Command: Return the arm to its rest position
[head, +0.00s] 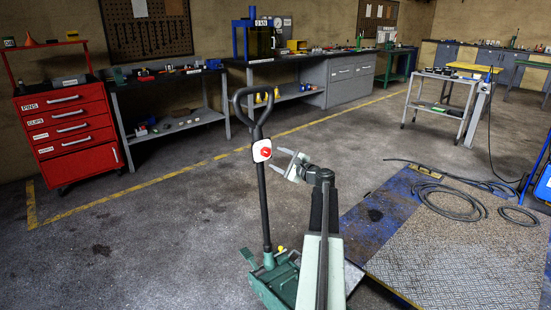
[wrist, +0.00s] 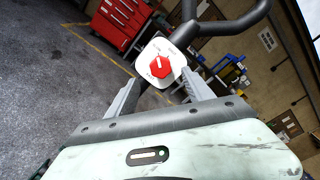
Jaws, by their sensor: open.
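My gripper (head: 285,162) is open and empty, raised in the middle of the head view. Its two fingers point left, toward the trolley jack's upright handle (head: 264,200). A white plate with a red knob (head: 263,150) sits on the handle below its looped grip (head: 249,98). The fingers look just right of the plate, apart from it. In the wrist view the red knob (wrist: 159,65) shows between and beyond the open fingers (wrist: 160,97). The jack's green base (head: 272,280) stands on the floor, partly hidden by my arm.
A red drawer cabinet (head: 70,132) and workbenches (head: 170,125) line the back wall. A grey trolley (head: 440,108) stands at the right. Black hoses (head: 450,200) lie over a blue-edged metal floor plate (head: 470,255). The floor left of the jack is clear.

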